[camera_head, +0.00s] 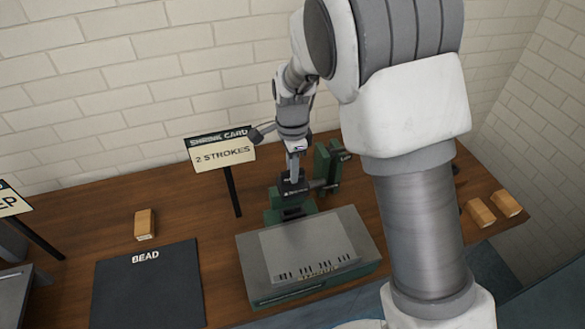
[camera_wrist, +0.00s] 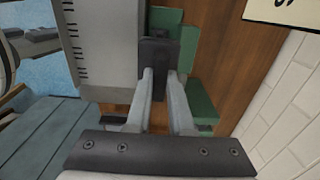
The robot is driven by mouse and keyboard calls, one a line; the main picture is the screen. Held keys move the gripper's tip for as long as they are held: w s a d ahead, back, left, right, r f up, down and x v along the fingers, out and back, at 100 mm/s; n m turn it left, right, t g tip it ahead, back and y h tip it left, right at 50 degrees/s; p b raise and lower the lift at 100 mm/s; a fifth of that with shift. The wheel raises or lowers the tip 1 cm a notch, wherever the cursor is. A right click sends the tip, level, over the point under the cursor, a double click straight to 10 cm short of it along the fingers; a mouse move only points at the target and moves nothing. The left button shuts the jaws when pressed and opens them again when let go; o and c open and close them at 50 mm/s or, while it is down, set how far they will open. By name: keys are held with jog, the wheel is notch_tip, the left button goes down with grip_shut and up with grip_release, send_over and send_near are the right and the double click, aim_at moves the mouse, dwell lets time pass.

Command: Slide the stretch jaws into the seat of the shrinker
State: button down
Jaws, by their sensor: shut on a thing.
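My gripper (camera_head: 293,176) points down above the bench and is shut on a dark block, the stretch jaws (camera_head: 291,188). In the wrist view the two pale fingers (camera_wrist: 161,74) close on the dark jaws (camera_wrist: 157,52) from both sides. The green shrinker (camera_head: 279,214) stands directly below and around the jaws, behind the grey metal box; it also shows in the wrist view (camera_wrist: 194,52). The jaws look upright and are at or just above the shrinker's top. The seat is hidden by the jaws, so I cannot tell whether they are inside it.
A second green upright machine (camera_head: 327,165) stands close on the right. The grey metal box (camera_head: 250,249) is in front. A "2 STROKES" card (camera_head: 224,154) stands to the left. A dark BEAD mat (camera_head: 148,290) and wooden blocks (camera_head: 145,225) lie on the bench (camera_head: 110,210).

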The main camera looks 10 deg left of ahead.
aim_at(293, 194)
jog(key=shift+w+f+b, duration=0.1)
jog(key=shift+f+b, duration=1.7)
jog(key=shift+f, duration=1)
jog(key=shift+f+b, duration=0.95)
jog(key=shift+f, duration=0.85)
jog(key=c, duration=0.9)
grip_release()
jog(key=shift+o, duration=0.9)
notch_tip(293, 194, up, 17)
jog(key=shift+f+p, duration=0.2)
jog(key=shift+p, duration=0.1)
jog(key=shift+r, duration=0.45)
